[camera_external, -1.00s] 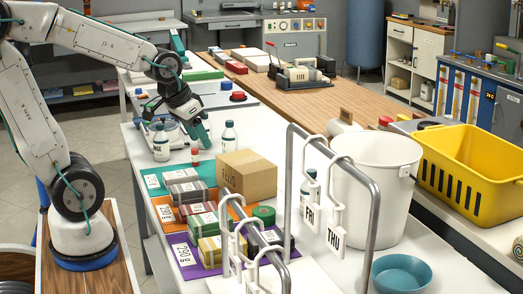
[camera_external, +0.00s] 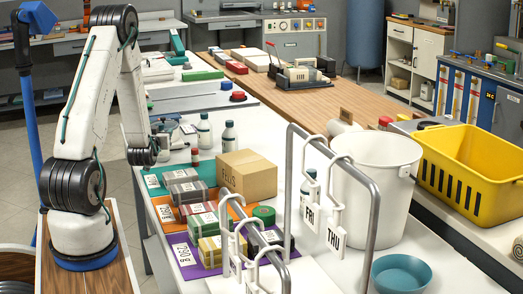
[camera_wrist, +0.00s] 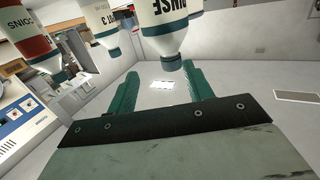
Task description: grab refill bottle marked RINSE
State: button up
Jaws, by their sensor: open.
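My gripper (camera_wrist: 162,88) is open, its two green fingers spread and empty in the wrist view. A white bottle (camera_wrist: 168,38) with a dark green neck and partly cut-off lettering that appears to read RINSE hangs into the top of that view, its narrow end just beyond the fingers and apart from them. In the external view my gripper (camera_external: 163,132) is at the left edge of the white counter, partly hidden by my arm. Two dark-capped white bottles (camera_external: 204,130) (camera_external: 229,136) stand to its right. I cannot tell which of these is the RINSE one.
In the wrist view, a red-banded bottle (camera_wrist: 28,38) and another white bottle (camera_wrist: 101,25) are left of the lettered one.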

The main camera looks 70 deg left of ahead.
aim_at(161, 125)
jog(key=shift+y, duration=0.3)
jog(key=x, duration=0.2)
jog(key=s+x, duration=0.1)
jog(key=x, duration=0.5)
jog(key=shift+s+a+f, duration=0.15)
jog(key=shift+s+a, duration=0.1)
jog(key=shift+a, duration=0.05)
grip_shut()
